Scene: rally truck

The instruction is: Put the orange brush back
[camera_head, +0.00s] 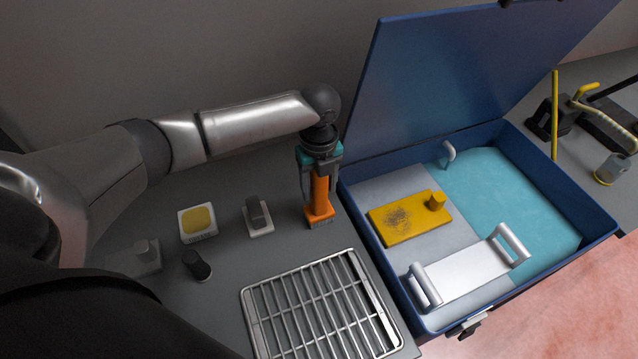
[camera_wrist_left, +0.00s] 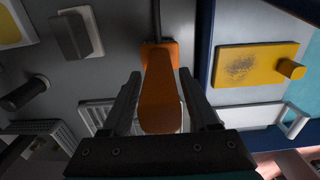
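The orange brush (camera_head: 319,196) stands upright on the grey counter, left of the blue box, with its wider base at the counter. It also shows in the left wrist view (camera_wrist_left: 160,95), its handle pointing toward the camera. My left gripper (camera_head: 320,185) comes down over it from above. Its two fingers are on either side of the handle, with narrow gaps visible in the left wrist view (camera_wrist_left: 161,75), so it looks open around the brush. My right gripper is in neither view.
The open blue box (camera_head: 372,218) holds a yellow block (camera_head: 400,222) and a white-handled tray (camera_head: 465,276). A metal grate (camera_head: 320,305) lies in front of the brush. A yellow-topped switch (camera_head: 198,222), a grey rocker switch (camera_head: 257,216) and a black knob (camera_head: 196,265) sit to the left.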

